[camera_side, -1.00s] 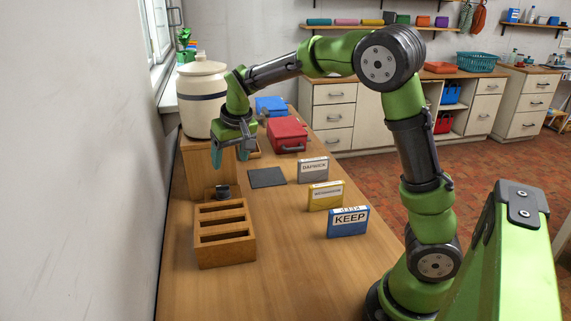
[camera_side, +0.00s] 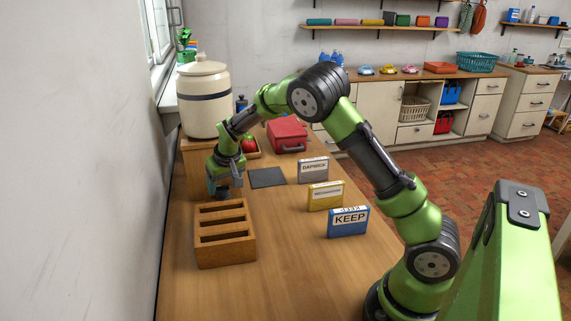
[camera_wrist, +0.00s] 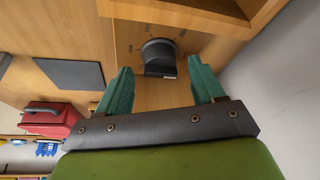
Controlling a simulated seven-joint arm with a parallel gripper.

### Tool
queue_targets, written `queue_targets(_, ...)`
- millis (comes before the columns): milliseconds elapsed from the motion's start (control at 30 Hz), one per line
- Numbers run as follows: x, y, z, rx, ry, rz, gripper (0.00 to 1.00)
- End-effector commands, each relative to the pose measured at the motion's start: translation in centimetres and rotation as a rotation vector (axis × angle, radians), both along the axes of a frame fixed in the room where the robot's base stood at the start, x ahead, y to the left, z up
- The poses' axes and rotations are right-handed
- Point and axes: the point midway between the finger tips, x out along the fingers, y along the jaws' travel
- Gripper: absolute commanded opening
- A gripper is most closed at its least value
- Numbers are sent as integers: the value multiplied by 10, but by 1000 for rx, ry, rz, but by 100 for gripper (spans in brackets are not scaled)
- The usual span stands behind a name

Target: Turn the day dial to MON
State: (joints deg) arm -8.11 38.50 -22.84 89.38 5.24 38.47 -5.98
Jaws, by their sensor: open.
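The day dial (camera_wrist: 159,57) is a dark knob on a wooden panel with small markings around it, in the wrist view. The markings are too small to read. My gripper (camera_wrist: 163,83) is open, its two green fingers on either side of the dial's near end and apart from it, as far as I can tell. In the side view my gripper (camera_side: 224,192) is low behind the slotted wooden box and hides the dial.
A slotted wooden box (camera_side: 226,255) stands in front of the dial. A large cream crock (camera_side: 204,100) stands behind. The wall is close on the left.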

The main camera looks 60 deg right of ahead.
Motion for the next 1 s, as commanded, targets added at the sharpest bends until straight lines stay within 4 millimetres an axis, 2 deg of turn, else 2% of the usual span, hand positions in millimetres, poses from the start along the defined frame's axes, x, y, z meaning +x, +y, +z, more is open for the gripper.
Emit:
queue_targets(200,6,-2,-15,0,-1,0,68)
queue_targets(467,6,-2,-16,0,-1,0,68)
queue_targets(567,6,-2,-15,0,-1,0,55)
queue_targets(833,6,-2,-15,0,-1,0,14)
queue_targets(1000,6,-2,-15,1,-1,-6,12)
